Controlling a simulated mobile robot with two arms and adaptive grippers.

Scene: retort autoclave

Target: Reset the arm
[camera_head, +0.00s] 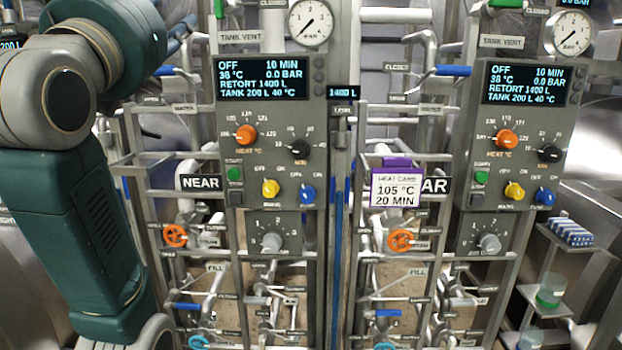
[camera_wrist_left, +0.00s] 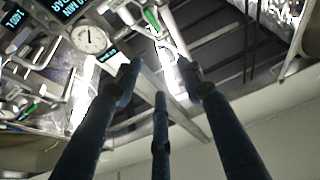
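My left arm (camera_head: 75,215) fills the left side of the head view, bent, with its dark green links in front of the left edge of the near panel. Its gripper is outside the head view. In the left wrist view my left gripper (camera_wrist_left: 160,85) shows several dark blue fingers, spread apart with nothing between them. Beyond the fingertips are a round gauge (camera_wrist_left: 89,39), a green-handled part (camera_wrist_left: 151,18) and grey metal structure, with no contact visible. My right arm and gripper are in neither view.
Two control panels stand ahead, the near one (camera_head: 225,120) and another (camera_head: 480,130) to its right, both displays reading OFF. Pipes, an orange valve wheel (camera_head: 175,236) and blue lever handles (camera_head: 454,71) project around them. A heat card (camera_head: 397,188) hangs between. Shelves (camera_head: 545,302) stand at right.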

